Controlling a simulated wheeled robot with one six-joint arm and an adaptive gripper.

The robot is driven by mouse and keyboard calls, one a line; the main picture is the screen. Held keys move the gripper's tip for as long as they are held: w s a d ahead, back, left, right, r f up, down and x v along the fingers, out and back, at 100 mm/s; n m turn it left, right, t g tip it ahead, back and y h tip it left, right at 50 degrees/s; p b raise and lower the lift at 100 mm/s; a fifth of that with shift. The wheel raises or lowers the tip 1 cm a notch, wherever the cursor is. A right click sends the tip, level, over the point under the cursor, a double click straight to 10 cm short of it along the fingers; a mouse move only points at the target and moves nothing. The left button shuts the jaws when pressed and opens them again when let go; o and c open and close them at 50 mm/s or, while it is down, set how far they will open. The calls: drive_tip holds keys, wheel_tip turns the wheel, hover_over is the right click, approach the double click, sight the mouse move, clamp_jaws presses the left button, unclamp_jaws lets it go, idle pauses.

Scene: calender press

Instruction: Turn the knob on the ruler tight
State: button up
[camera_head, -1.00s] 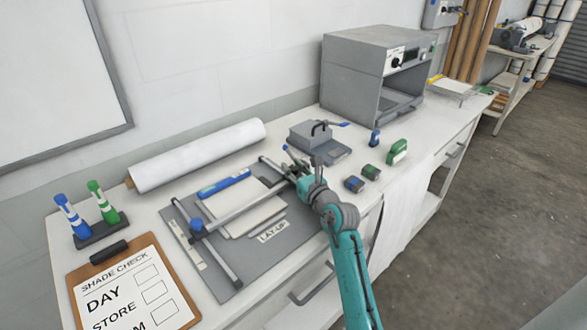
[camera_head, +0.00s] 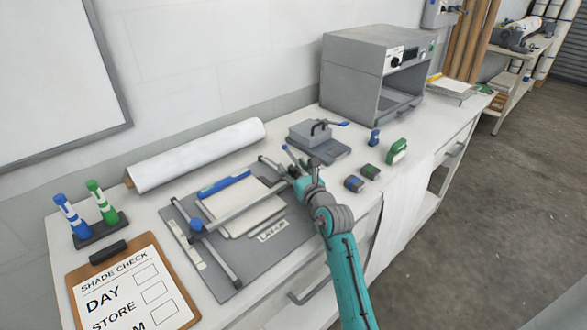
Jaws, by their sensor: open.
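The ruler (camera_head: 238,211) is a grey bar lying across the grey lay-up board (camera_head: 222,284), over a stack of pale sheets. A blue knob (camera_head: 196,225) sits at its left end, in plain view. My gripper (camera_head: 293,165) is open near the ruler's right end, above the board's back right part. The ruler's right end is partly hidden by my gripper and arm. A small blue tip shows beside the gripper; I cannot tell what it belongs to. My gripper is well away from the blue knob, and I see nothing held in it.
A grey press block (camera_head: 310,134) with a handle stands behind my gripper. Small blue and green blocks (camera_head: 370,172) lie to its right. A white roll (camera_head: 198,156) lies along the wall. A clipboard (camera_head: 129,290) and marker stand (camera_head: 101,232) are at left. A grey oven (camera_head: 355,72) stands behind.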

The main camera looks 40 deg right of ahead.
drive_tip(key=shift+s, duration=0.1)
drive_tip(key=v, duration=1.1)
drive_tip(key=shift+s, duration=0.1)
drive_tip(key=shift+s+a, duration=0.15)
drive_tip(key=shift+s, duration=0.15)
